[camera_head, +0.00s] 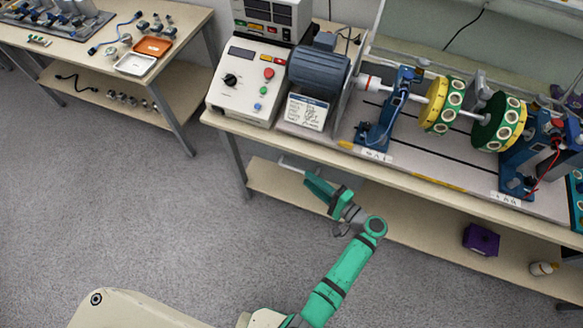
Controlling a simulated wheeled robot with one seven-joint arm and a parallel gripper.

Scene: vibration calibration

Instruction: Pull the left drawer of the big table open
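The big table (232,126) runs from upper centre to the right edge of the head view, with its front edge facing me. I cannot make out a left drawer or its front; the camera looks down steeply and the area under the tabletop edge is mostly hidden. My gripper (291,165) is in front of the table's left part, seen from above over the lower shelf. A thin pale bar shows at its tip; I cannot tell whether it is a finger or a handle. Whether the fingers are open or shut is not clear.
A control box (242,100), a motor (319,71) and a shaft with yellow and green discs (498,122) stand on the big table. A smaller table (180,48) stands left. The floor between is clear.

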